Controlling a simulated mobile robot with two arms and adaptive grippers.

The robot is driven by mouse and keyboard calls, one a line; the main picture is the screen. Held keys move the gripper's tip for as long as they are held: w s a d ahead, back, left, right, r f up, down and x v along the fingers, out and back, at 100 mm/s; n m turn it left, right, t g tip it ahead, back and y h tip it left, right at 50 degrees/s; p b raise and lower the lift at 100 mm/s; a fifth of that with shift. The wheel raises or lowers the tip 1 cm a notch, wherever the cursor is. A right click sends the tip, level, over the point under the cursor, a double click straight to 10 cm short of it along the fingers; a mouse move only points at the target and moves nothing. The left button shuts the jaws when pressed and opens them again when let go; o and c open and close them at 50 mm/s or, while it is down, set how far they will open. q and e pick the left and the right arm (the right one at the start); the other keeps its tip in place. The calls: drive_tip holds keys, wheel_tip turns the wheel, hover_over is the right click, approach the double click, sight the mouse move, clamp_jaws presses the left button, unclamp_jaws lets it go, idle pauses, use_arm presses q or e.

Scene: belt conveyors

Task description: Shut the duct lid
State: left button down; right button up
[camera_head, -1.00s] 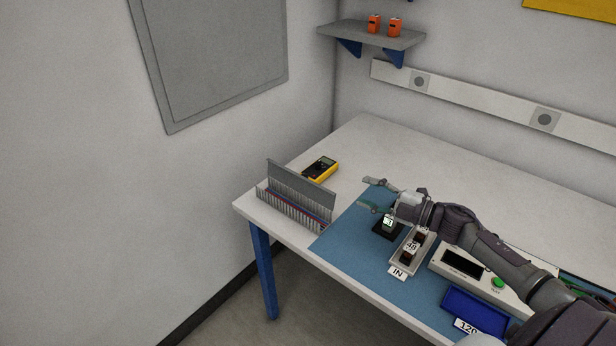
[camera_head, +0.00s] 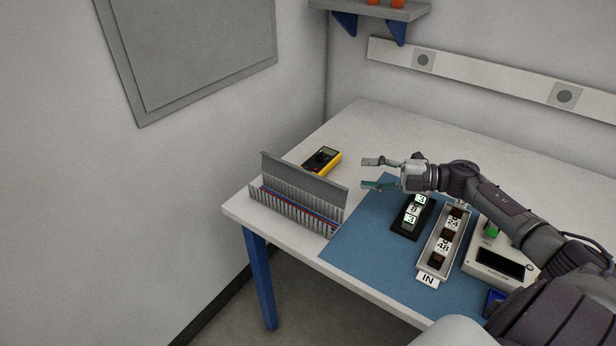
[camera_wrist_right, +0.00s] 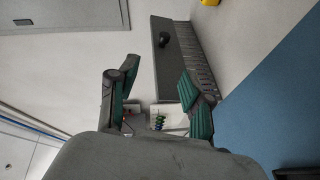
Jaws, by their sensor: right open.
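The wire duct (camera_head: 290,212) is a grey slotted channel near the left end of the table, with red and blue wires inside. Its grey lid (camera_head: 303,180) stands raised along the far side, so the duct is open. In the right wrist view the lid (camera_wrist_right: 169,65) shows as a dark grey panel with a black knob, beside the slotted duct wall (camera_wrist_right: 195,60). My right gripper (camera_head: 370,174) is open and empty, to the right of the lid and apart from it. In the wrist view its two fingers are spread. My left gripper is not in view.
A yellow multimeter (camera_head: 322,161) lies just behind the lid. On the blue mat (camera_head: 365,240) are a black display unit (camera_head: 413,216), a grey tray of dark parts (camera_head: 440,248) labelled IN, and a white instrument box (camera_head: 496,265). The table's back (camera_head: 375,120) is clear.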

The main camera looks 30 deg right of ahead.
sight(304, 177)
drive_tip(key=x, duration=0.6)
drive_tip(key=p+x, duration=0.1)
drive_tip(key=x, duration=0.5)
drive_tip(key=shift+w+a+f, duration=0.1)
drive_tip(key=shift+w+f, duration=0.15)
drive_tip(key=shift+w, duration=0.2)
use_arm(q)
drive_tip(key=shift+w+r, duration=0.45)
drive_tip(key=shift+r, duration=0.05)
use_arm(e)
drive_tip(key=shift+x, duration=0.8)
drive_tip(key=shift+s+f, duration=0.1)
use_arm(q)
drive_tip(key=shift+p, duration=0.3)
use_arm(e)
clamp_jaws()
